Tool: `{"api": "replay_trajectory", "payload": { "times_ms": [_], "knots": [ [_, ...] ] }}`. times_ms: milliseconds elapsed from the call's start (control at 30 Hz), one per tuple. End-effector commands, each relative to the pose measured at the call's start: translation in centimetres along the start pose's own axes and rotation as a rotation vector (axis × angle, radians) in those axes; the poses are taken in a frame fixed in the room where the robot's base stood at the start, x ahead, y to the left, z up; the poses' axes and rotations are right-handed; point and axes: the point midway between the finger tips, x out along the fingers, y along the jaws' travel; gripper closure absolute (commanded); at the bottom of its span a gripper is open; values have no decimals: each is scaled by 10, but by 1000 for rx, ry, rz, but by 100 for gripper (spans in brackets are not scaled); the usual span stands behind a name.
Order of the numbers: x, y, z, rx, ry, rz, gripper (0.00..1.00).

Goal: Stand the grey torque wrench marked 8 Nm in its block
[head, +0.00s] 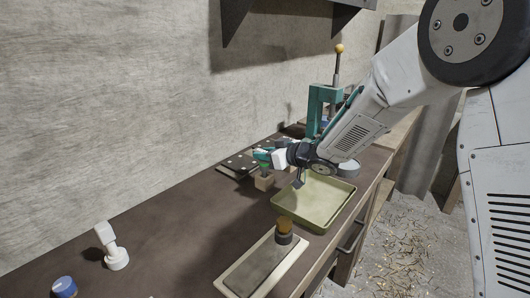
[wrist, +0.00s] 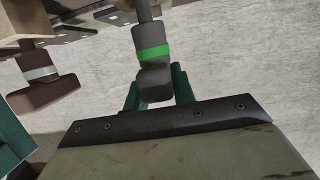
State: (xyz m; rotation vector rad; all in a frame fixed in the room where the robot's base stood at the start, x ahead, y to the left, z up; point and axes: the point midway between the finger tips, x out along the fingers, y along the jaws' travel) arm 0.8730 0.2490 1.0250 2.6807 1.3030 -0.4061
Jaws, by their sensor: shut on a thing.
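My gripper (head: 263,157) reaches over the bench near the wall; in the wrist view its teal fingers (wrist: 157,90) are shut on a grey torque wrench (wrist: 152,82) with a green band. The wrench's shaft runs up out of the wrist view, so its far end is hidden. No 8 Nm mark is readable. I cannot tell whether the held wrench touches a block.
A green tray (head: 328,226) lies right of the wooden block. A teal press (head: 316,108) with a yellow knob stands behind. A sharpening stone (head: 250,266), an orange-topped cylinder (head: 285,231), a white fitting (head: 113,252) and a blue-topped piece (head: 64,287) are nearer. The bench's left-middle is clear.

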Motion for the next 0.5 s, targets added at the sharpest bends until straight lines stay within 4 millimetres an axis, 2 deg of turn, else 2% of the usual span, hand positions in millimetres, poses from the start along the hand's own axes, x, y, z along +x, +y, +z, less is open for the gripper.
{"api": "replay_trajectory", "payload": {
  "times_ms": [300, 333, 400, 500],
  "knots": [
    [2, 0, 7, 0, 0, 0, 100],
    [2, 0, 7, 0, 0, 0, 66],
    [2, 0, 7, 0, 0, 0, 49],
    [2, 0, 7, 0, 0, 0, 49]
  ]
}}
